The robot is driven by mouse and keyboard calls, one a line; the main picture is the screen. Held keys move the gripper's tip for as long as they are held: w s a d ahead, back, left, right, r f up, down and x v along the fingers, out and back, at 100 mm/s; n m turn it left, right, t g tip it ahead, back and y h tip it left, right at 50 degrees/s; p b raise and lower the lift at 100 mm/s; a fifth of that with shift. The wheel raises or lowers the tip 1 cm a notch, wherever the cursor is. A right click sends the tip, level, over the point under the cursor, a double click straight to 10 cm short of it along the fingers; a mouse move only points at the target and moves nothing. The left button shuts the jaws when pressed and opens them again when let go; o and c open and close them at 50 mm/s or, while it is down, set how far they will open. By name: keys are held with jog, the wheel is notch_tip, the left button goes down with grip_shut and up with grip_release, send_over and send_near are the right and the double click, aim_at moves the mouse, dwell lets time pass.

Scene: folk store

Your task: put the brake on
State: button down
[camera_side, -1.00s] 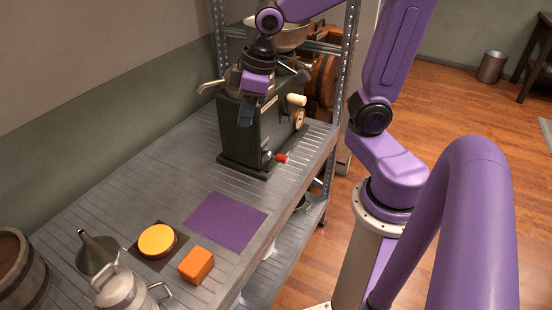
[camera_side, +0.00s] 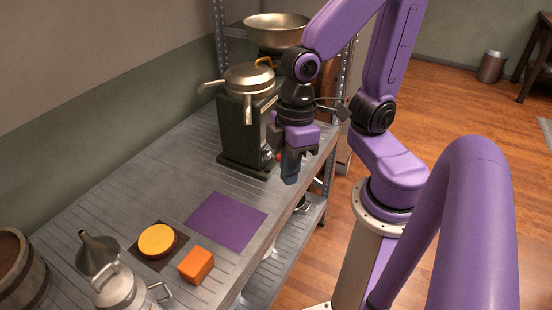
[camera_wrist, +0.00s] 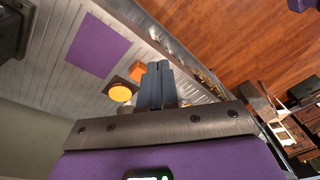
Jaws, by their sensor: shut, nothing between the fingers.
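The dark green machine (camera_side: 236,135) stands on the metal shelf bench, with a round metal pan and handles on top. Near its base is a short lever with a red tip (camera_side: 278,156), partly hidden by my gripper. I take it for the brake, though I cannot tell its setting. My gripper (camera_side: 290,178) points down at the machine's right front corner, close to the red tip; I cannot tell whether they touch. Its blue fingers are together and hold nothing, as the wrist view (camera_wrist: 156,72) also shows. The machine's edge (camera_wrist: 10,32) is at the wrist view's upper left.
A purple mat (camera_side: 226,221), a yellow disc (camera_side: 157,239) on a dark square and an orange block (camera_side: 196,265) lie nearer the camera. A metal can (camera_side: 122,289), a funnel (camera_side: 96,254) and a barrel (camera_side: 20,268) stand at lower left. A rack post (camera_side: 222,50) rises behind.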

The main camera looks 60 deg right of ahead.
jog(key=w+a+f+m+t+y, duration=0.1)
jog(key=w+a+f+m, duration=0.1)
jog(key=w+a+m, duration=0.35)
jog(key=w+a+f+m+t+y, duration=0.1)
jog(key=w+a+f+m+y, duration=0.15)
jog(key=w+a, duration=0.45)
jog(key=w+d+f+m+t+h, duration=0.3)
jog(key=w+d+f+m, duration=0.15)
jog(key=w, duration=0.35)
jog(key=w+d+f+m+t+h, duration=0.2)
jog(key=w+d+f+m+h, duration=0.3)
jog(key=w, duration=0.4)
jog(key=m+g+h, duration=0.7)
jog(key=m+h, duration=0.4)
jog(key=h, duration=0.1)
send_over(276, 157)
jog(key=s+a, duration=0.1)
jog(key=a, duration=0.4)
notch_tip(276, 157, down, 5)
jog(key=shift+s+d+f+n+y, duration=0.15)
jog(key=shift+d+f, duration=0.35)
jog(key=shift+f, duration=0.35)
jog(key=shift+s+d+f+n+y, duration=0.15)
jog(key=shift+d+f, duration=0.35)
jog(key=shift+f, duration=0.3)
